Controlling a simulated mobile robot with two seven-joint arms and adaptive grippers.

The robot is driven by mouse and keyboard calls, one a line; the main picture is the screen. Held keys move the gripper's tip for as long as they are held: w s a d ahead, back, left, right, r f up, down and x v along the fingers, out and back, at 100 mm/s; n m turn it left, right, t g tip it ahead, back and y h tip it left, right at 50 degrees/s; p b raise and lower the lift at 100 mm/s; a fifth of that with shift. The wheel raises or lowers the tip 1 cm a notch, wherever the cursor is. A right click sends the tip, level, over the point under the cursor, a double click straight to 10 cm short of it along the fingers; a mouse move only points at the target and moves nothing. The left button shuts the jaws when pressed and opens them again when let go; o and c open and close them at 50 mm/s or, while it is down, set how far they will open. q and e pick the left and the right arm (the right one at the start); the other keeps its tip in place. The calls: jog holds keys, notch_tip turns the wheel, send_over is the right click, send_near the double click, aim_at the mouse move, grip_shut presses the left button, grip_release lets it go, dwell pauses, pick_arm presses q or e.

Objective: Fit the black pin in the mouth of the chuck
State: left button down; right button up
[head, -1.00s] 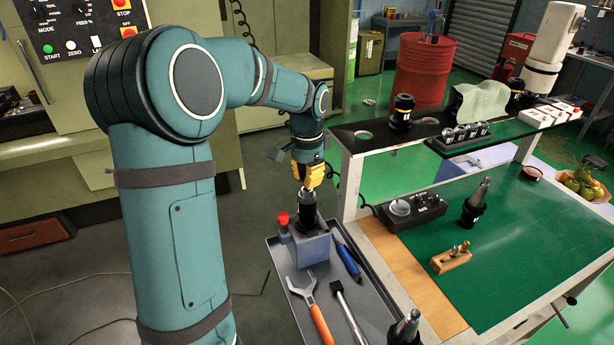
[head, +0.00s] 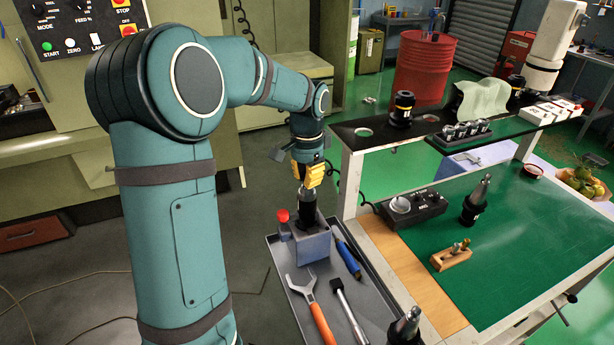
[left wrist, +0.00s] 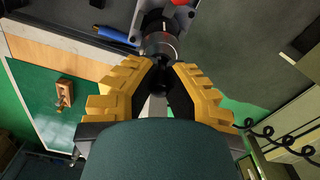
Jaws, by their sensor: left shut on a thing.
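The chuck (head: 307,214) stands upright in a grey block on the tray, black-bodied with a silver upper part. It also shows in the left wrist view (left wrist: 160,42), just beyond my fingertips. My left gripper (head: 308,184) is right above it, yellow fingers pointing down. In the left wrist view my left gripper (left wrist: 161,68) is shut on a small dark thing, the black pin (left wrist: 161,78), mostly hidden between the fingers. The pin's lower end lines up closely with the chuck's mouth; I cannot tell whether it is inside. My right gripper is not in view.
The block (head: 312,249) has a red knob (head: 283,215) beside it. The tray (head: 277,254) also holds an orange-handled wrench (head: 312,305), a blue tool (head: 347,259) and a black-headed tool (head: 346,308). The workbench with green mat (head: 530,240) stands at right.

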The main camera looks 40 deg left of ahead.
pick_arm(q)
jog(key=c, duration=1.1)
grip_release()
jog(key=shift+o, duration=0.2)
notch_tip(320, 180, up, 12)
